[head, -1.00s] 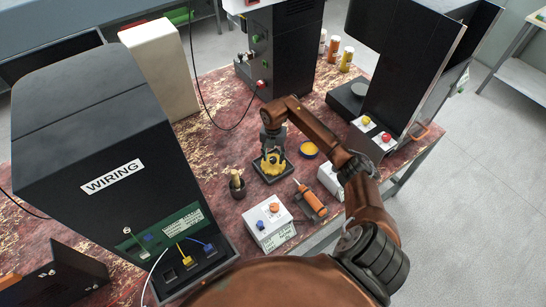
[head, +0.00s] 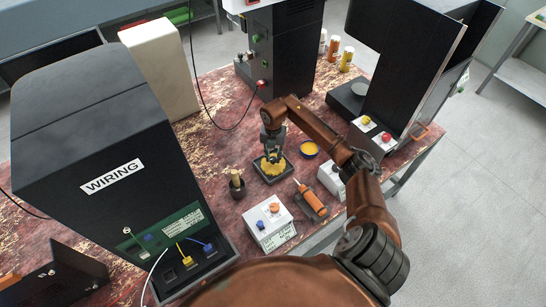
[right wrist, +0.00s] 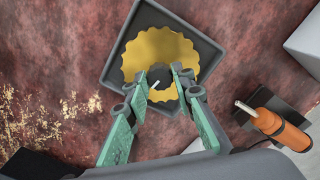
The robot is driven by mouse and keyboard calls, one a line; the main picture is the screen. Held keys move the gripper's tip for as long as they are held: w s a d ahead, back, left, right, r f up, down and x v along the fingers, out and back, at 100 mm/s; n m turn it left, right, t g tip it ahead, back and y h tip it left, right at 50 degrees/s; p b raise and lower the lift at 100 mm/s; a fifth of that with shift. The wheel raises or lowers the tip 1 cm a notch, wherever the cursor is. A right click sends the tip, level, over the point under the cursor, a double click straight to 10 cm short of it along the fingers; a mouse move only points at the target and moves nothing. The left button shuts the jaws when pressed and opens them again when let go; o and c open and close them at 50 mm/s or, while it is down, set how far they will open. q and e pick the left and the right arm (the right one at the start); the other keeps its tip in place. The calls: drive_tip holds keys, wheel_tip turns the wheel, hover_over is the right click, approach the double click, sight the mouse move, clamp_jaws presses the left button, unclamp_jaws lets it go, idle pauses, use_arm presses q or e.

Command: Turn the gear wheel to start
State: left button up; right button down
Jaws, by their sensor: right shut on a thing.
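The yellow gear wheel (head: 272,168) lies on a dark square base on the worn red table, in the middle of the head view. It also shows large in the right wrist view (right wrist: 160,48), with a toothed rim and a small pale pin near its hub. My right gripper (head: 272,152) points down over the wheel from above. The fingertips partly hide the hub. My left gripper is not in view.
An orange tool (head: 311,199) and a white box with blue and orange knobs (head: 269,222) stand close in front. A dark cup (head: 238,186) is left of the wheel, a yellow-topped round tin (head: 309,149) right. The black WIRING cabinet (head: 100,150) fills the left.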

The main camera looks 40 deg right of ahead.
sight(273, 159)
drive_tip(key=n+b, duration=0.1)
drive_tip(key=n, duration=0.4)
drive_tip(key=n+b, duration=0.1)
drive_tip(key=n, duration=0.3)
drive_tip(key=n+b, duration=0.2)
drive_tip(key=n, duration=0.3)
drive_tip(key=shift+n, duration=0.4)
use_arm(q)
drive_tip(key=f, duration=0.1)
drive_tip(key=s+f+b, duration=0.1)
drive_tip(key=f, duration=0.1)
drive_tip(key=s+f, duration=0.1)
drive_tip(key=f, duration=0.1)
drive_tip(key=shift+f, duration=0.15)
use_arm(e)
drive_tip(key=n, duration=0.4)
drive_tip(key=shift+n, duration=0.4)
drive_tip(key=c, duration=1.7)
unclamp_jaws()
drive_tip(key=shift+o, duration=0.2)
wheel_tip(273, 159, up, 12)
